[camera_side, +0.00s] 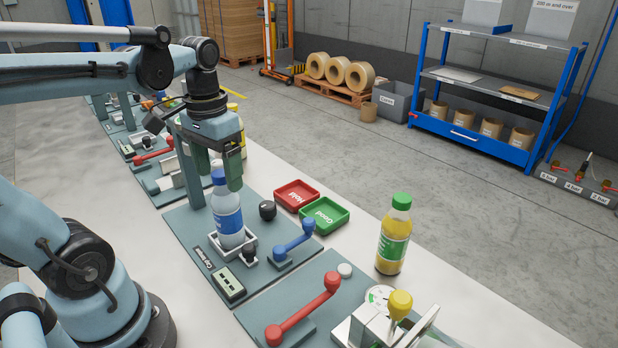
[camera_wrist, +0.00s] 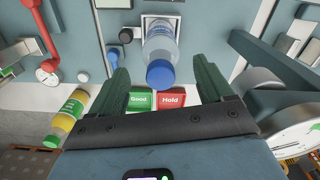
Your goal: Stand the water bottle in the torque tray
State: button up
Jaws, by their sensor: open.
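The water bottle (camera_side: 228,212), clear with a blue label and blue cap, stands upright in the side view. Its foot is inside a small white square-rimmed tray (camera_side: 217,244), which I take to be the torque tray. In the wrist view the bottle (camera_wrist: 160,48) runs from the white tray rim (camera_wrist: 144,24) toward me. My gripper (camera_side: 217,170) is open at the height of the bottle's cap. In the wrist view its dark green fingers lie on either side of the bottle, with gaps showing. The bottle's underside is hidden.
Red Hold tray (camera_side: 296,187) and green Good tray (camera_side: 338,222) lie beyond the station. A yellow juice bottle with a green cap (camera_side: 394,240) stands to the right. A blue lever (camera_side: 294,243), a black knob (camera_side: 267,210) and a grey post (camera_side: 190,165) are close to the bottle.

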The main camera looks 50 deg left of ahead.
notch_tip(320, 180, up, 9)
dwell(0.4)
jog(key=shift+f, duration=0.1)
jog(key=w+d+f+m+t, duration=0.2)
jog(key=w+d+f+t, duration=0.2)
jog(key=d+f+t, duration=0.3)
notch_tip(320, 180, down, 5)
jog(key=shift+w+d+r+m, duration=0.2)
jog(key=shift+d+m, duration=0.1)
jog(key=shift+d, duration=0.4)
